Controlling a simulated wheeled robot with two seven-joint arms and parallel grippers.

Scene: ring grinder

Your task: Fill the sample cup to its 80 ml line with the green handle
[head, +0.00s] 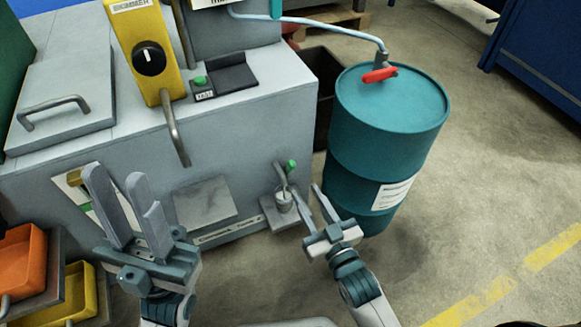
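The small sample cup (284,204) stands on a small grey ledge (270,216) low on the front of the grey machine. A short spout (280,174) with a green handle (291,166) is just above it. A thin pale line shows between spout and cup, too small to tell whether it is liquid. The cup's line and fill level cannot be read. My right gripper (307,190) is open and empty, its fingers pointing toward the spout just right of the cup. My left gripper (115,176) is open and empty before the machine's left front, away from the cup.
A teal drum (372,150) with a red-handled valve (380,75) stands right of the machine. A yellow skimmer unit (148,50) and a green button (199,81) are on the machine. Orange (22,262) and yellow (78,295) bins sit at lower left. The floor at right is open.

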